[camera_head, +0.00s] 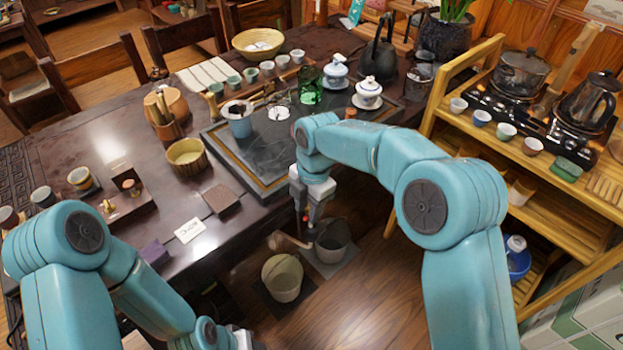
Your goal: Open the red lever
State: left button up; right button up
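A small red piece (305,217), which may be the red lever, shows at the front edge of the dark table, right at my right gripper (308,226). My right arm reaches in from the lower right and its gripper points down there. The gripper and arm hide most of what is around the red piece. The fingers are small and dark, so I cannot tell whether they are open or touch it. My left arm is at the lower left, and its fingers are beyond the bottom edge of the picture.
The dark table (110,145) holds a slate tea tray (262,178), cups and teaware. A wooden shelf (480,150) with pots stands right. Wooden floor is clear between them.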

notch_tip(320, 180, up, 11)
jog(key=d+p, duration=0.1)
jog(key=shift+w+f, duration=0.15)
jog(key=shift+w, duration=0.2)
